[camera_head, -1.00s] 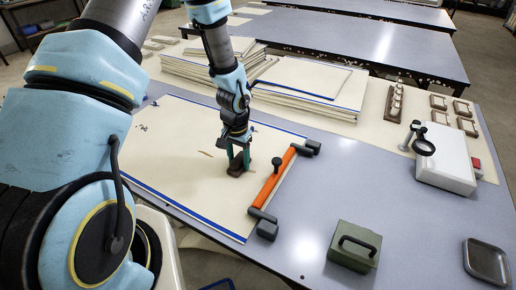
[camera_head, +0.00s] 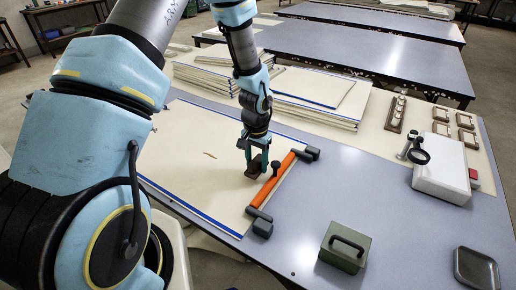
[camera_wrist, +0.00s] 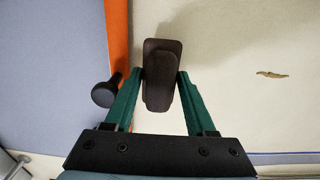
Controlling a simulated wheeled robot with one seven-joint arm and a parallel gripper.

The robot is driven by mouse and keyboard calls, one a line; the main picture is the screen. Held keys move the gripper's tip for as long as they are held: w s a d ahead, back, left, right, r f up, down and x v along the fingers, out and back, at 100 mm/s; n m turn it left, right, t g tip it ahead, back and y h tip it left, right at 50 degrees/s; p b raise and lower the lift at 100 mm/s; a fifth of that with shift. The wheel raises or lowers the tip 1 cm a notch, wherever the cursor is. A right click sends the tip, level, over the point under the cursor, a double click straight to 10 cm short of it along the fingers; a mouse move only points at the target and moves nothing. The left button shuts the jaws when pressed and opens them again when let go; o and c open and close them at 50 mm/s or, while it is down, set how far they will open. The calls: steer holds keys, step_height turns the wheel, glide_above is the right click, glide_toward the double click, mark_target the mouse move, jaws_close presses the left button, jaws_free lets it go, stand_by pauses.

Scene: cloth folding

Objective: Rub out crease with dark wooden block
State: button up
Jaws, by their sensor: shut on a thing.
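My gripper (camera_head: 256,160) is shut on the dark wooden block (camera_head: 253,172). The block also shows between the green fingers in the wrist view (camera_wrist: 162,75). They are over the right part of the cream cloth sheet (camera_head: 195,185), just left of the orange bar (camera_head: 272,183). I cannot tell whether the block touches the cloth. A small brown mark (camera_head: 210,155), perhaps the crease, lies on the cloth to the left of the block. In the wrist view the mark (camera_wrist: 271,74) is right of the gripper.
The orange bar has dark end clamps and a black knob (camera_wrist: 105,92) close beside the left finger. A green box (camera_head: 345,247), a dark tray (camera_head: 477,268) and a white device (camera_head: 440,170) stand to the right. Stacked sheets (camera_head: 310,105) lie behind. The grey table between is clear.

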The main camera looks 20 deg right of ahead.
steer(key=shift+s+d+r+p, duration=0.1)
steer(key=shift+r+p, duration=1.65)
steer(key=shift+r, duration=0.9)
